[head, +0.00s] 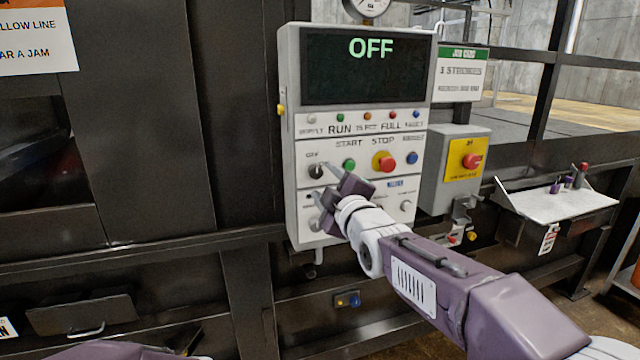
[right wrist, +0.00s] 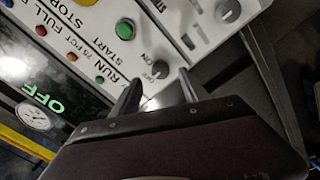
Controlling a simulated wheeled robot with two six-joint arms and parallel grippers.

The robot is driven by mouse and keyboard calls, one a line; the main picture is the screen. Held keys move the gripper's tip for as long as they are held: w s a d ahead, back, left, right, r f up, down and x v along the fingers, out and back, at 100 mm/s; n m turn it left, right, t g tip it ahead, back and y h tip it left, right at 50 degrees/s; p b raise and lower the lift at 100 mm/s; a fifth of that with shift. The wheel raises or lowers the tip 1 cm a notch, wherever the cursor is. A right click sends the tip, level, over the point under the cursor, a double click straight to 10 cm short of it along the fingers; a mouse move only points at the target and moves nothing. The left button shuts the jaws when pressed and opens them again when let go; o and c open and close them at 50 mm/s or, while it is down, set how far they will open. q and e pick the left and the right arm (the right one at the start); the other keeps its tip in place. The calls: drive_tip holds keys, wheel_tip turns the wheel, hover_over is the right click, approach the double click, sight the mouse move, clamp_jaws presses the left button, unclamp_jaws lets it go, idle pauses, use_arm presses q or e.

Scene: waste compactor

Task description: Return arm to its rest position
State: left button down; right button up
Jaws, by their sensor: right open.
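My right gripper (head: 326,184) is open and empty in front of the lower left of the grey control panel (head: 290,130). In the right wrist view its two fingers (right wrist: 158,92) stand apart with nothing between them. The ON/OFF knob (right wrist: 160,69) lies just beyond the gap between the fingertips; I cannot tell whether a finger touches it. The knob also shows in the head view (head: 316,170), to the left of the gripper. The panel display (head: 371,48) reads OFF. My right arm reaches in from the lower right. Only a purple piece of my left arm shows at the bottom left.
A green START button (head: 349,165) and a red-and-yellow STOP button (head: 383,161) sit near my right gripper. A grey box with a red knob (head: 472,161) is to the right. A small shelf (head: 555,204) juts out further right. Dark machine walls (head: 150,130) fill the left.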

drive_tip(key=v, duration=0.3)
drive_tip(key=s+d+f+m+g+h, duration=0.25)
drive_tip(key=d+f, duration=0.35)
drive_tip(key=f, duration=0.6)
drive_tip(key=s+d+f+m+g+h, duration=0.2)
drive_tip(key=d+f+m+g, duration=0.3)
drive_tip(key=f, duration=0.7)
drive_tip(key=s+d+f+m+g, duration=0.2)
drive_tip(key=s+f+m+g, duration=0.2)
drive_tip(key=s+f, duration=0.4)
drive_tip(key=s+d+f+m+g, duration=0.2)
drive_tip(key=s+f+m+g, duration=0.2)
drive_tip(key=s+f, duration=0.4)
drive_tip(key=s+h, duration=0.1)
drive_tip(key=s, duration=0.5)
drive_tip(key=shift+s+f+m, duration=0.15)
drive_tip(key=shift+f+m, duration=0.2)
drive_tip(key=shift+f, duration=0.05)
